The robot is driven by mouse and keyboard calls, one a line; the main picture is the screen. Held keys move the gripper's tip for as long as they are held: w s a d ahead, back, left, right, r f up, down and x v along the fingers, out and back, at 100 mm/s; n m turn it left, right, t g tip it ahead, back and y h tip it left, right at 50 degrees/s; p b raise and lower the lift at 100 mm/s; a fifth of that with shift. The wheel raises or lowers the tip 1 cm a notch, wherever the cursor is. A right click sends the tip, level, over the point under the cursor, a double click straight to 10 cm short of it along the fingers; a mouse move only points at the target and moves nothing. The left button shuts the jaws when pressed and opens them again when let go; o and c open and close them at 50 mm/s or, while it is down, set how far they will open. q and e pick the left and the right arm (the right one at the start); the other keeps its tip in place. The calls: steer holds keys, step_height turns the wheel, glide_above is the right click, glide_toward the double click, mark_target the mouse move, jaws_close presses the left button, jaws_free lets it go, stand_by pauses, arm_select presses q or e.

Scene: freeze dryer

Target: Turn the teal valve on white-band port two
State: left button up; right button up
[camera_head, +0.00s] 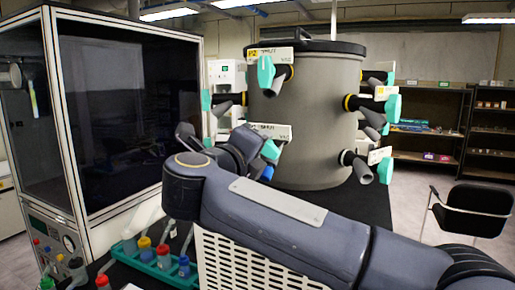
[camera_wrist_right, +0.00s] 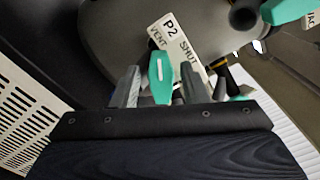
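The white-band port two label (camera_wrist_right: 178,42), reading P2, VENT and SHUT, is on the grey drum in the right wrist view. A teal valve handle (camera_wrist_right: 161,76) stands just below the label. My right gripper (camera_wrist_right: 160,84) is open, with one finger on each side of this handle and narrow gaps beside it. In the head view my right arm reaches across to the lower left of the drum (camera_head: 315,115), and its wrist hides much of the port there. A white label (camera_head: 268,131) shows above it. My left gripper is not in view.
A yellow-banded P2 port with a teal valve (camera_head: 265,72) is higher on the drum. Several other teal valves, such as one at the right (camera_head: 392,107), stick out around it. A glass-fronted cabinet (camera_head: 125,110) is left; a green rack of colored bottles (camera_head: 155,268) is below.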

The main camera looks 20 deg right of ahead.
steer(key=b+v, duration=0.2)
steer(key=v, duration=0.5)
steer(key=shift+s+a, duration=0.25)
steer(key=shift+a, duration=0.05)
stand_by(0.3)
